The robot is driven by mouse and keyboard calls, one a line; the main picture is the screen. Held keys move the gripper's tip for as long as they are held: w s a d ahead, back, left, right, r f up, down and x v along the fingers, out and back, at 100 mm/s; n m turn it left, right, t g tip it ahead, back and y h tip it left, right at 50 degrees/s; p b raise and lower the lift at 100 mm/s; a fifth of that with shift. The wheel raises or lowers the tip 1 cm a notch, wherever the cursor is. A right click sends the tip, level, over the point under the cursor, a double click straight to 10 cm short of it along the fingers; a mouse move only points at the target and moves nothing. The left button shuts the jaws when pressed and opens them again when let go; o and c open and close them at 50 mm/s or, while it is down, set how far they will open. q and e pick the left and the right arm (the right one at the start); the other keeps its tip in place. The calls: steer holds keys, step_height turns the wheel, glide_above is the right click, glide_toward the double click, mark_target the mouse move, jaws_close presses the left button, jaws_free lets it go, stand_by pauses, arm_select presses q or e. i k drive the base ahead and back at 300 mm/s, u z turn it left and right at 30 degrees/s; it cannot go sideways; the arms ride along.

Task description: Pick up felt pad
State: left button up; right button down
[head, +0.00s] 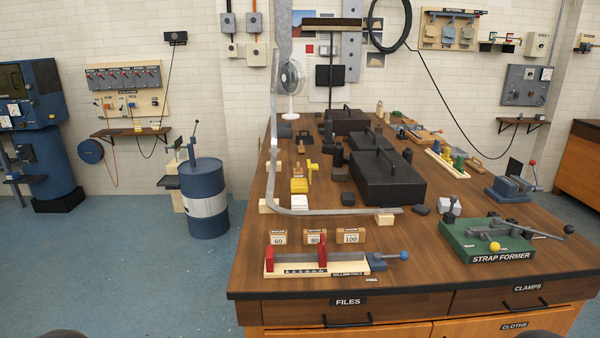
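No piece is labelled as a felt pad, and I cannot tell for certain which one it is. A small flat dark grey piece (420,210) lies on the workbench in front of the large black case, near the green strap former. Another small dark block (348,199) lies to its left, by the bent metal strip. A white block (299,202) sits inside the strip's bend. Neither of my grippers shows in the head view; only dark rounded shapes, too cropped to identify, show at the bottom edge.
The wooden workbench (400,268) has free room at its front middle. The bent metal strip (330,212) rises tall at the left side. A clamp jig (318,262), black cases (385,180) and the strap former (500,240) stand around. A blue drum (204,185) stands left.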

mark_target(298, 171)
steer(key=z, duration=0.05)
steer(key=i, duration=0.9)
steer(key=u, duration=0.2)
steer(key=k, duration=0.9)
steer(key=z, duration=0.15)
steer(key=i, duration=0.9)
steer(key=u, duration=0.05)
